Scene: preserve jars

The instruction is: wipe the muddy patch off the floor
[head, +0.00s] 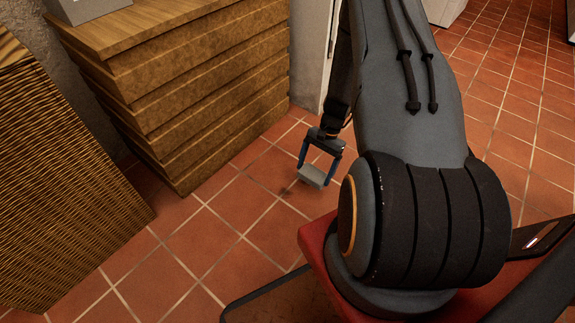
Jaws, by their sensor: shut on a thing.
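My gripper (316,169) is in the middle of the head view, pointing down, with its two blue fingers shut on a pale grey block (312,177), which looks like a sponge or pad. The block is low, at or just above the red tiled floor; I cannot tell whether it touches. A faint dark brown muddy patch (287,190) shows on the tiles just left of the block. The block and gripper may hide part of the patch.
A wooden drawer unit (205,95) stands behind and left of the gripper, with a grey box on top. A woven wicker piece (60,190) stands at the far left. A pale wall or door edge (308,50) is behind my arm. Open floor (200,250) lies at front left.

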